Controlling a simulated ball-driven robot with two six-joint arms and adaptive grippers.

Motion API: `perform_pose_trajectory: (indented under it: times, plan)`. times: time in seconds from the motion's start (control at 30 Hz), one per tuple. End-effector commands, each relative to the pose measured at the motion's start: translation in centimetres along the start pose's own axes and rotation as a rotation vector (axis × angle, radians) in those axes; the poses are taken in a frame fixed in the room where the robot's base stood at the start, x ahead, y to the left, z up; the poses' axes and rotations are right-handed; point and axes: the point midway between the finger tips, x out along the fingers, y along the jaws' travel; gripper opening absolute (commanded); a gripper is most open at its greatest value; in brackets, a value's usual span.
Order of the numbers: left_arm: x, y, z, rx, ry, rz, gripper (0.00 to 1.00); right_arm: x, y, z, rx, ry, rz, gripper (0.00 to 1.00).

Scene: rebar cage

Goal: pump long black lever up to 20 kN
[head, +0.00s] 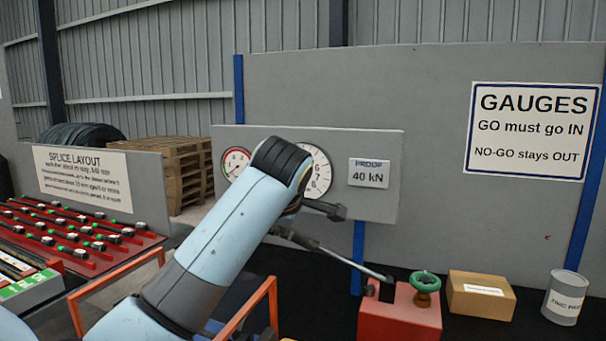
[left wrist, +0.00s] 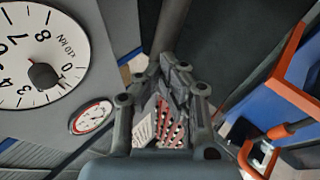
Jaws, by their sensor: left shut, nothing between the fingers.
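The long lever (head: 345,262) is a thin dark rod with a pale end at the red pump block (head: 398,315). It slants up and left from the block, and its far end is hidden behind my left arm. My left gripper (head: 334,211) is just above the rod in the head view, seemingly apart from it. Its fingers look shut and empty in the left wrist view (left wrist: 178,75). The large white dial (head: 318,165) is partly covered by my arm. It also shows in the left wrist view (left wrist: 22,60), marked x10 kN; its needle reading is unclear. My right gripper is out of view.
A green handwheel (head: 425,282) stands on the pump block. A cardboard box (head: 481,295) and a grey can (head: 564,298) stand to its right. Orange rails (head: 250,308) cross below my arm. A red-rimmed dial (head: 235,163) and "PROOF 40 kN" sign (head: 369,174) are on the panel.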

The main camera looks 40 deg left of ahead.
Motion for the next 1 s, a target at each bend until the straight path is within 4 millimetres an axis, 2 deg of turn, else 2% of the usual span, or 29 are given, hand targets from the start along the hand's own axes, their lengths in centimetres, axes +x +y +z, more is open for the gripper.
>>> perform_pose_trajectory:
  times: [1.0]
  plan:
    - [2.1,-1.9,-0.1,0.0,0.0,0.0,0.0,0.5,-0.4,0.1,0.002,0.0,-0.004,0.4]
